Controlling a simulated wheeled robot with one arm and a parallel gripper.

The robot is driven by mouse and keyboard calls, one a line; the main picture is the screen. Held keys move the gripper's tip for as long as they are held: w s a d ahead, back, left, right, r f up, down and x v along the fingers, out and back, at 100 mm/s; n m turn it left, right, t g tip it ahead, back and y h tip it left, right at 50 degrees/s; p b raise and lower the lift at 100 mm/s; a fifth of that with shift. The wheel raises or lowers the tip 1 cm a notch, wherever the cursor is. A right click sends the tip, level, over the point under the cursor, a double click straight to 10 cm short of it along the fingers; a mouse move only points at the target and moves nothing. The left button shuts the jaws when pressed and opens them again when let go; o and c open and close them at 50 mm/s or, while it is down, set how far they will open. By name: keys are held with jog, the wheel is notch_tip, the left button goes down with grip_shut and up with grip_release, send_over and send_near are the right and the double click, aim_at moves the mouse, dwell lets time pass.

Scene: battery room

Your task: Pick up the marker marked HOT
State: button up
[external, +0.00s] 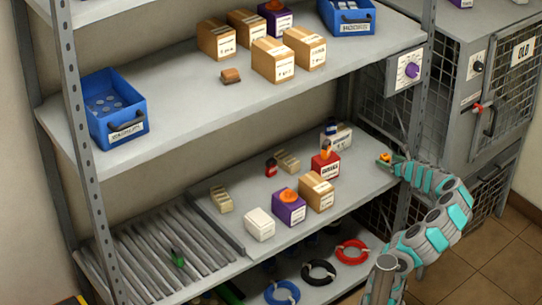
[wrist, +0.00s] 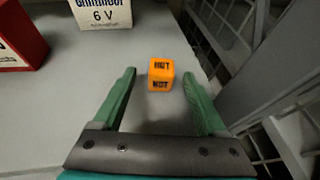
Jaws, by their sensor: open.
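The HOT marker (wrist: 160,75) is a small orange block with dark lettering reading HOT on its top and front. It stands on the grey shelf near the shelf's right end. In the external view the marker (external: 385,157) shows just past my gripper's tips. My gripper (wrist: 160,92) is open, with one green finger to each side of the marker's near space. The marker lies between the fingers, around the fingertips, and no contact shows. In the external view my gripper (external: 394,164) reaches in from the right over the shelf edge.
A white 6 V box (wrist: 103,14) and a red box (wrist: 20,40) stand left of the marker. A wire-mesh cabinet (wrist: 262,75) is close on the right. The shelf (wrist: 65,95) is bare around the marker. An upper shelf (external: 190,105) holds cartons and blue bins.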

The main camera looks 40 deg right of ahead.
jog(key=shift+x, duration=1.5)
jog(key=shift+d+r, duration=0.1)
jog(key=shift+c, duration=0.2)
grip_shut()
